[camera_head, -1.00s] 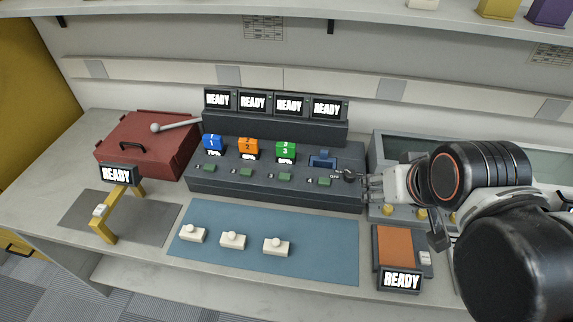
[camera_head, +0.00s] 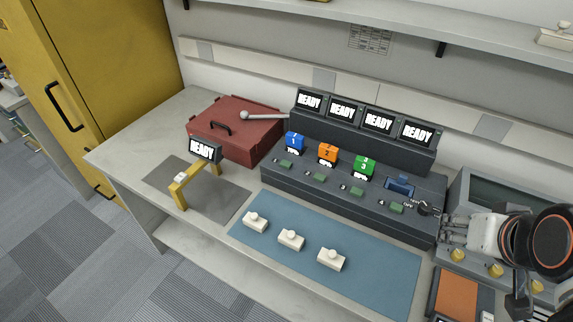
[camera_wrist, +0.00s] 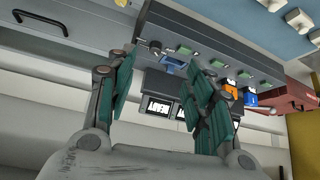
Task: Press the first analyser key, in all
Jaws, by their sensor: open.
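A long dark console (camera_head: 340,205) carries a row of green keys and several small screens reading READY. Its leftmost green key (camera_head: 285,163) sits below the blue block marked 1 (camera_head: 294,141). Other green keys (camera_head: 319,178) follow to the right. My gripper (camera_head: 453,231) is at the console's right end, near the dark knob (camera_head: 426,208) and far from the leftmost key. In the wrist view my gripper (camera_wrist: 165,78) has its green-padded fingers spread with nothing between them. The console also shows there, inverted (camera_wrist: 225,48).
Three white button boxes (camera_head: 291,239) stand on a blue mat (camera_head: 385,265) in front of the console. A red case (camera_head: 235,130) and a yellow frame (camera_head: 180,195) are at left. A grey instrument (camera_head: 500,195) and an orange pad (camera_head: 462,296) are at right. A shelf (camera_head: 400,20) runs above.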

